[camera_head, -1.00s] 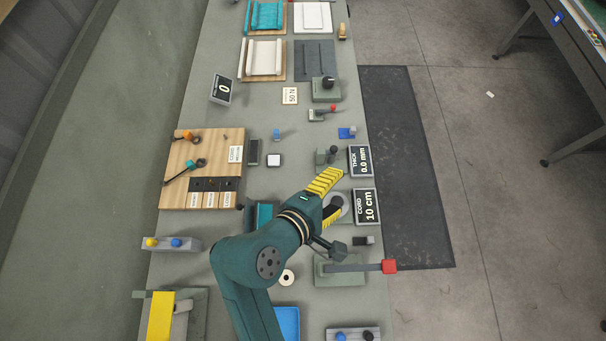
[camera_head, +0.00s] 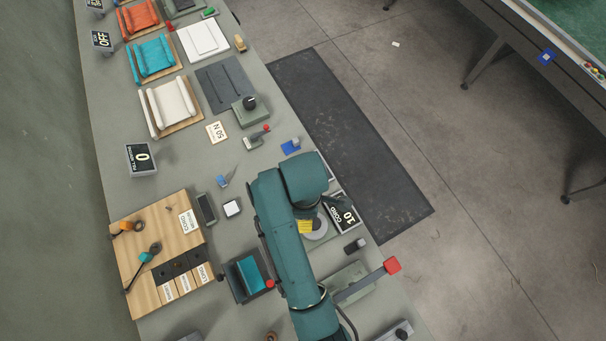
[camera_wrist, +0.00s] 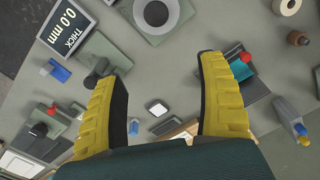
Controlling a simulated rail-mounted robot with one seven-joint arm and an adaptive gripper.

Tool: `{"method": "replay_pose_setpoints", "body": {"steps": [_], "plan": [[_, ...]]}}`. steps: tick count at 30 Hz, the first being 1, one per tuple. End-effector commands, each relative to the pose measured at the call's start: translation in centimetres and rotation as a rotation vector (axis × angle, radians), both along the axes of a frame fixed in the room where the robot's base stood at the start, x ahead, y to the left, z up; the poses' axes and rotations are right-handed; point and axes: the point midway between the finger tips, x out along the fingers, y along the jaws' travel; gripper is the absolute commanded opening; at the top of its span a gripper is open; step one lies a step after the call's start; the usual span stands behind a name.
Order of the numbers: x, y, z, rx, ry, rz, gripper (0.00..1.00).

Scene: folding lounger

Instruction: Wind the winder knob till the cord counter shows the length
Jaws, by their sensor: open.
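The winder (camera_head: 318,232), a pale grey disc, is partly covered by my arm in the head view. In the wrist view, the winder (camera_wrist: 156,13) shows at the top edge as a dark round hub in a white ring. The cord counter (camera_head: 344,214) beside it reads CORD and 10; my arm hides part of it. My gripper (camera_wrist: 160,68) is open and empty, its yellow fingers wide apart, with the winder beyond the fingertips. In the head view only a bit of yellow finger shows near the disc.
A thickness display (camera_wrist: 66,27) reads 0.0 mm. A lever with a red end (camera_head: 392,265) stands near the winder. A wooden board (camera_head: 150,245) carries a CORD card (camera_head: 188,221) and labelled dark slots. A teal block (camera_head: 250,273) sits in a dark holder.

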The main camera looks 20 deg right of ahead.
Motion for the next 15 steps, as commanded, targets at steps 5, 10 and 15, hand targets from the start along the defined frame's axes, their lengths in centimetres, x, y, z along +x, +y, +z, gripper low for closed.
{"method": "replay_pose_setpoints", "body": {"steps": [5,10,15], "plan": [[-0.4,-2.9,-0.3,-0.005,-0.014,-0.076,0.73],[-0.4,-2.8,-2.9,-0.006,-0.012,-0.074,0.73],[-0.4,-2.8,-6.9,-0.007,-0.012,-0.073,0.73]]}}
